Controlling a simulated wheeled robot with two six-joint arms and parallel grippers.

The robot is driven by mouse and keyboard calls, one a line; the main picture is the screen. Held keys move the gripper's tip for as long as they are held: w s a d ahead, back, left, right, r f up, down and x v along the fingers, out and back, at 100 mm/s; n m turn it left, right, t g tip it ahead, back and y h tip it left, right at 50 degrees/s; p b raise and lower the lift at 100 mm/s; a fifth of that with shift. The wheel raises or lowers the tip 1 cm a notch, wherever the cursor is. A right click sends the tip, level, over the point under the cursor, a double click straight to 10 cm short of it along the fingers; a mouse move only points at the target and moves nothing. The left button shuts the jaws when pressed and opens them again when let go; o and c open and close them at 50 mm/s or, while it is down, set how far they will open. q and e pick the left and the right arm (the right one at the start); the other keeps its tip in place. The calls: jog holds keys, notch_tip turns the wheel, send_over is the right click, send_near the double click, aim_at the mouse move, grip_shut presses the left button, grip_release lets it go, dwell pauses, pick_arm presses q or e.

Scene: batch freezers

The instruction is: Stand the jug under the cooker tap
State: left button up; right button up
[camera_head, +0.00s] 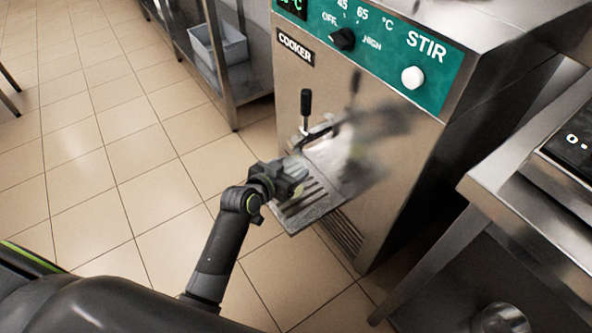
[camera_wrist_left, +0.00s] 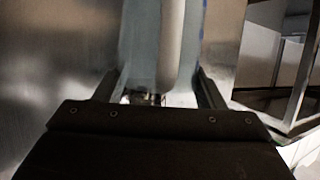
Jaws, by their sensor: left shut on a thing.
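The cooker (camera_head: 330,75) is a steel cabinet with a green control panel. Its tap (camera_head: 305,110), with an upright black lever, sticks out of the front above a slotted drip tray (camera_head: 318,208). My left gripper (camera_head: 296,174) is at the tray, below the tap. In the left wrist view, the left gripper (camera_wrist_left: 166,92) is shut on the jug (camera_wrist_left: 140,45), a bluish see-through body with a pale upright handle between the fingers. In the head view the jug is mostly hidden by the gripper. I cannot tell whether it touches the tray. My right gripper is not in view.
A steel table (camera_head: 500,180) stands right of the cooker, with a dark display unit (camera_head: 570,150) on it. A steel shelf rack with a grey bin (camera_head: 218,45) stands at the upper left. The tiled floor on the left is clear. The cooker's front mirrors the arm.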

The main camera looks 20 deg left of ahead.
aim_at(298, 160)
pick_arm(q)
jog(key=w, duration=0.1)
jog(key=w+d, duration=0.1)
jog(key=w, duration=0.1)
jog(key=shift+w, duration=0.15)
jog(key=shift+f+b, duration=0.25)
jog(key=shift+b, duration=0.05)
notch_tip(298, 160, down, 2)
jog(key=shift+f+b, duration=0.25)
jog(key=shift+b, duration=0.35)
jog(key=shift+f, duration=0.3)
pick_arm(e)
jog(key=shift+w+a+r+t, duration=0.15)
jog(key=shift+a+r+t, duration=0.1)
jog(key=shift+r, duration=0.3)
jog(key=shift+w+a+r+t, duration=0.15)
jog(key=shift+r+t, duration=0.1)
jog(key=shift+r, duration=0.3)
pick_arm(q)
jog(key=shift+f, duration=0.1)
jog(key=o, duration=1.3)
jog(key=shift+c, duration=0.2)
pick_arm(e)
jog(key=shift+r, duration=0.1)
pick_arm(q)
jog(key=shift+a, duration=0.1)
